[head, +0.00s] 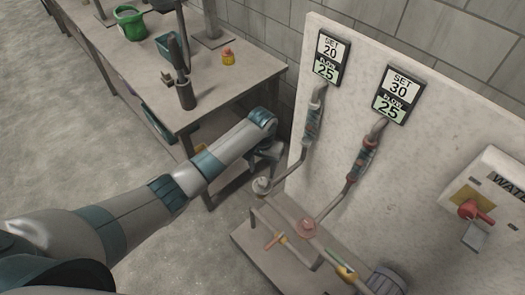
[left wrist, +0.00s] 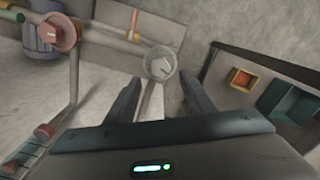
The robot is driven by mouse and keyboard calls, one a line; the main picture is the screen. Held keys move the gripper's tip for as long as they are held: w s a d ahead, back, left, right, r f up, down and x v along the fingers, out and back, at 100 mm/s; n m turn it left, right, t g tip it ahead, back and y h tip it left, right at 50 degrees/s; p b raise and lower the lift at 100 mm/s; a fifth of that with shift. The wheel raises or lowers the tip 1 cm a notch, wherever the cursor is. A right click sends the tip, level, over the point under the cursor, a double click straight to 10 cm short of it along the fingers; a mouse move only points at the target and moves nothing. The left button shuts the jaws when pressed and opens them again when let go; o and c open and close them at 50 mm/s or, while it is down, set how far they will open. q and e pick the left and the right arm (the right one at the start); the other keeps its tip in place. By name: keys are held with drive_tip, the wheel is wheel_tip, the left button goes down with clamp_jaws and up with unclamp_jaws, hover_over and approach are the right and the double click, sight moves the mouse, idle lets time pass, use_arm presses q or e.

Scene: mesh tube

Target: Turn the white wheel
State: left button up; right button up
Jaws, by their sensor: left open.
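The white wheel (head: 262,186) sits at the left end of the pipework, low in front of the pale panel. In the left wrist view the white wheel (left wrist: 161,62) is a round disc with a pointer mark, beyond and roughly between my fingertips. My left gripper (head: 264,158) is just above the wheel, partly hidden by its own wrist. In the left wrist view the left gripper (left wrist: 160,92) has its fingers spread with nothing held between them. Whether a finger touches the wheel cannot be told. My right gripper is out of view.
A red wheel (head: 306,228) stands right of the white one. Signs read SET 20, 25 (head: 329,57) and SET 30, 25 (head: 396,94). A red lever (head: 474,212) is on a box at right. A workbench (head: 150,60) with pots stands behind my left arm.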

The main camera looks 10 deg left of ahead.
use_arm(q)
wheel_tip(320, 180, up, 11)
drive_tip(key=b, duration=0.1)
drive_tip(key=shift+f+b, duration=0.2)
drive_tip(key=shift+b, duration=0.2)
drive_tip(key=shift+f, duration=0.1)
